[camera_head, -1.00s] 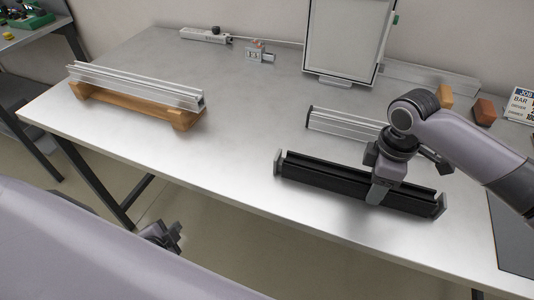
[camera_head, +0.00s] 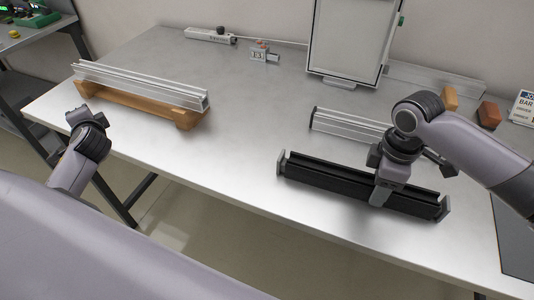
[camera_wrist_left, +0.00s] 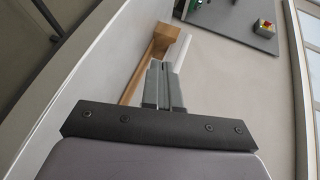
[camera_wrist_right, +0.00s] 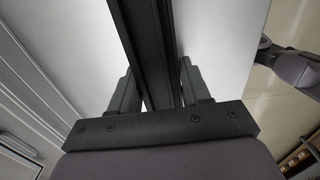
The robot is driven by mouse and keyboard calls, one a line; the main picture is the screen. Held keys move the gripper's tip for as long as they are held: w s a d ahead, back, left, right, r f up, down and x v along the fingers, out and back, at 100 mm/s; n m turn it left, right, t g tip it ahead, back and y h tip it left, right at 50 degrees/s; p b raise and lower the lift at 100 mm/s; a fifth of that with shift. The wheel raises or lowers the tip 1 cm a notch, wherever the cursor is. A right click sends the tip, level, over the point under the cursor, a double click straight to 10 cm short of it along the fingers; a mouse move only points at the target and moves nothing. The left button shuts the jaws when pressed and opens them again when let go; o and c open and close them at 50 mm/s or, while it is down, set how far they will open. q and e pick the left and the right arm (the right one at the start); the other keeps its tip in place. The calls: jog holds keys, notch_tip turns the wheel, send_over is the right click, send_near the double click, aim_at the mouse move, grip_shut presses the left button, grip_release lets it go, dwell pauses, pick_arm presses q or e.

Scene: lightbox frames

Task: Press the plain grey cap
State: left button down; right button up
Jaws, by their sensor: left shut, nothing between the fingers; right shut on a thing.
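A black rail (camera_head: 335,183) lies near the table's front edge, with a grey cap on its left end (camera_head: 281,162) and another on its right end (camera_head: 444,208). I cannot tell which cap is the plain one. My right gripper (camera_head: 381,194) is shut on the rail, right of its middle; the right wrist view shows the fingers on both sides of the black rail (camera_wrist_right: 150,45). My left gripper (camera_head: 79,115) is shut and empty by the table's left front edge, near the wooden cradle. Its fingers (camera_wrist_left: 162,85) also show in the left wrist view.
A silver rail (camera_head: 140,84) rests on a wooden cradle (camera_head: 135,104) at the left. Another silver rail (camera_head: 345,124) lies behind the black one. A framed panel (camera_head: 350,40), a small counter (camera_head: 260,54) and wooden blocks (camera_head: 488,114) stand at the back. The table's middle is clear.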

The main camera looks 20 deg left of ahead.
pick_arm(q)
jog(key=w+d+n+h, duration=0.2)
jog(key=d, duration=0.1)
jog(key=w+d+r+n+h, duration=0.1)
jog(key=w+d+h, duration=0.1)
jog(key=w+d, duration=0.1)
jog(key=w+d+r+n+t+h, duration=0.1)
jog(key=w+d+n+h, duration=0.1)
jog(key=d, duration=0.3)
jog(key=shift+w+n+h, duration=0.15)
jog(key=shift+n+h, duration=0.15)
jog(key=w+d+r+n+h, duration=0.1)
jog(key=d+r+h, duration=0.25)
jog(key=d, duration=0.35)
jog(key=w+d+r+h, duration=0.1)
jog(key=d+r+h, duration=0.25)
jog(key=d, duration=0.45)
jog(key=s+d+f+m+g+h, duration=0.1)
jog(key=s+d+f+h, duration=0.1)
jog(key=d, duration=0.3)
jog(key=s+d+f+m+g+h, duration=0.1)
jog(key=s+d+f+g+h, duration=0.1)
jog(key=d, duration=0.4)
jog(key=shift+h, duration=0.5)
jog(key=shift+s, duration=0.1)
